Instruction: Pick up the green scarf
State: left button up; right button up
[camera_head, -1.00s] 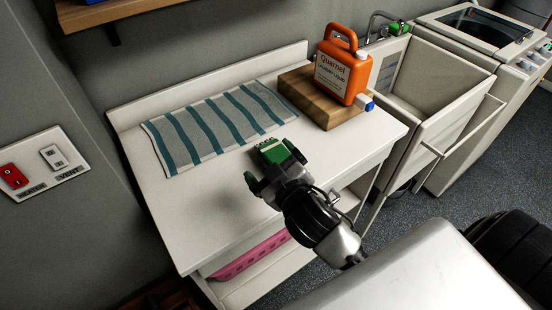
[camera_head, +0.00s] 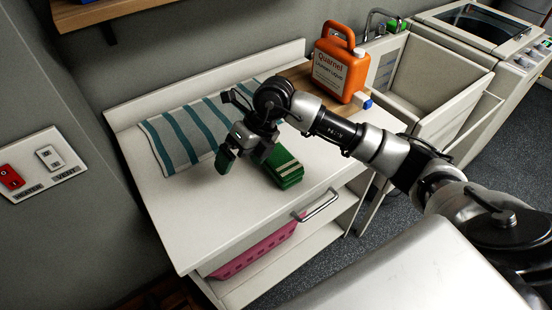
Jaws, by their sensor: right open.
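The green scarf (camera_head: 284,168) lies folded into a small block with pale stripes on the white counter (camera_head: 215,225), near its middle. My right gripper (camera_head: 244,158) points down just left of the scarf, with its fingers apart and nothing seen between them. Its right finger overlaps the scarf's left end in the picture, so part of the scarf is hidden. I cannot tell whether they touch. My left gripper is not in view.
A striped towel (camera_head: 172,143) lies flat behind the gripper. An orange jug (camera_head: 338,72) stands on a wooden board (camera_head: 297,72) at the counter's back right. A sink (camera_head: 436,70) adjoins on the right. A pink basket (camera_head: 255,252) sits below. The counter's front left is clear.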

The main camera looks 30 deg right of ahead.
aim_at(278, 154)
jog(key=d+h, duration=0.1)
jog(key=d, duration=0.2)
jog(key=w+d+r+m+h, duration=0.1)
jog(key=d+h, duration=0.1)
jog(key=d, duration=0.1)
jog(key=w+d+h, duration=0.1)
jog(key=d+h, duration=0.1)
jog(key=d, duration=0.1)
jog(key=shift+d+r+m, duration=0.15)
jog(key=shift+d+m, duration=0.15)
jog(key=shift+d, duration=0.1)
jog(key=shift+s+d+h, duration=0.1)
jog(key=shift+d+h, duration=0.2)
jog(key=shift+h, duration=0.1)
notch_tip(278, 154, down, 6)
jog(key=shift+r+p, duration=0.25)
jog(key=shift+p, duration=0.35)
jog(key=f, duration=0.1)
jog(key=f+p, duration=0.1)
jog(key=f, duration=0.2)
jog(key=shift+w+f+p, duration=0.1)
jog(key=shift+w+p, duration=0.25)
jog(key=shift+f, duration=0.5)
jog(key=c, duration=0.9)
jog(key=shift+r, duration=0.1)
